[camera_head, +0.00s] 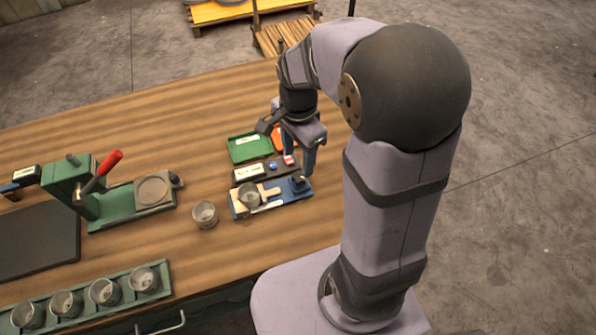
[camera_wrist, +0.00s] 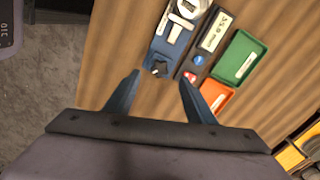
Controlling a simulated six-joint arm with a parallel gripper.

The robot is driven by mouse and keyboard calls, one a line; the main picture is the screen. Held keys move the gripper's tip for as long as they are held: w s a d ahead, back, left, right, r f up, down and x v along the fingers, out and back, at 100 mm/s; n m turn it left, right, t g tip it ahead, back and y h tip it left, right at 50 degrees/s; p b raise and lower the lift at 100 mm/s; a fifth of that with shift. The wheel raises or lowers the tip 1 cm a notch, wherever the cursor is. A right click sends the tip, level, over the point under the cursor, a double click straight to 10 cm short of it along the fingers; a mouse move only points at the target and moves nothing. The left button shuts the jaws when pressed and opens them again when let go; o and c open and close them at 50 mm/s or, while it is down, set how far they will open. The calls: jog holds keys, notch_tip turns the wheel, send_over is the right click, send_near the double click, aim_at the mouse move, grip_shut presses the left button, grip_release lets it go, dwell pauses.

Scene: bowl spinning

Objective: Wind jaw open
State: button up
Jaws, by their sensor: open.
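The blue fixture (camera_head: 240,211) lies on the bench and also shows in the wrist view (camera_wrist: 158,47). A round metal cup (camera_head: 249,194) sits at its left part against pale jaw pieces (camera_head: 270,194). A dark star-shaped knob (camera_head: 300,184) is at the fixture's right end; in the wrist view the knob (camera_wrist: 157,68) appears just beyond the gap between my fingertips. My gripper (camera_head: 298,165) is open and empty, pointing down above the knob end. Its two blue fingers (camera_wrist: 159,79) are spread apart in the wrist view. Their exact height above the knob is hard to tell.
A dark panel with a white display (camera_head: 248,172), a blue button (camera_head: 273,166) and a red button (camera_head: 289,160) lies behind the fixture. Green (camera_head: 250,148) and orange (camera_wrist: 216,96) trays are beyond. A loose cup (camera_head: 205,214) and a green press (camera_head: 130,203) stand left.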

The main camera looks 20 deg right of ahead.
aim_at(298, 177)
jog(key=shift+f, duration=0.15)
jog(key=shift+f+p, duration=0.65)
jog(key=shift+f, duration=2.9)
jog(key=c, duration=1)
